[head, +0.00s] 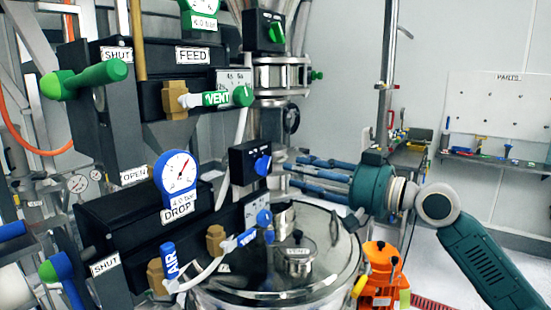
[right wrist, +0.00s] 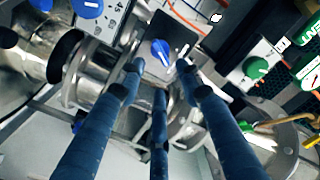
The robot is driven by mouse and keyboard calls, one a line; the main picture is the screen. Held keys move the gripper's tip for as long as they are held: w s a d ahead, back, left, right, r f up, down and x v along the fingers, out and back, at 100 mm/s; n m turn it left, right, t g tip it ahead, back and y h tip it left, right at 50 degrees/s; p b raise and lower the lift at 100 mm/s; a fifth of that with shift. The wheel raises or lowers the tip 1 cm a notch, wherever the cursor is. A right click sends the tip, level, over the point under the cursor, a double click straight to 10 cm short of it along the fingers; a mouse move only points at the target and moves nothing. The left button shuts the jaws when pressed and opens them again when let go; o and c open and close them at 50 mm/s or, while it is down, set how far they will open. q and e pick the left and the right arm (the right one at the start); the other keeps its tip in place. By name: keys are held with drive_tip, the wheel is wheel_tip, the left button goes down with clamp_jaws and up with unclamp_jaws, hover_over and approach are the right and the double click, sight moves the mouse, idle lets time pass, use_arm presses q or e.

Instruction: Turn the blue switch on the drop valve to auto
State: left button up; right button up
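The blue switch (head: 262,165) is a small knob on a black box (head: 244,153), beside the DROP unit with its blue-rimmed gauge (head: 178,172). The right wrist view shows the blue knob (right wrist: 161,52) on a dark panel, its narrow grip tilted. My right gripper (head: 288,170) comes in from the right with its blue fingers pointing at the switch. In the wrist view its fingers (right wrist: 159,75) are spread, with the knob seen between the upper two tips and nothing held. The fingers look close to the knob, but contact cannot be made out. The switch's labels are too small to read. My left gripper is not in view.
A similar box with a green knob (head: 277,32) sits above. A shiny round vessel lid (head: 320,260) lies below my right gripper. An orange device (head: 380,276) stands under my right arm.

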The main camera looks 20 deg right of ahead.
sight(269, 164)
drive_tip(key=p+x, duration=0.1)
drive_tip(key=x, duration=0.3)
drive_tip(key=shift+w+a, duration=0.1)
drive_tip(key=shift+a, duration=0.1)
drive_tip(key=x, duration=0.1)
drive_tip(key=p+x, duration=0.1)
drive_tip(key=shift+w+a+f, duration=0.2)
drive_tip(key=shift+w, duration=0.1)
drive_tip(key=shift+c, duration=0.5)
clamp_jaws()
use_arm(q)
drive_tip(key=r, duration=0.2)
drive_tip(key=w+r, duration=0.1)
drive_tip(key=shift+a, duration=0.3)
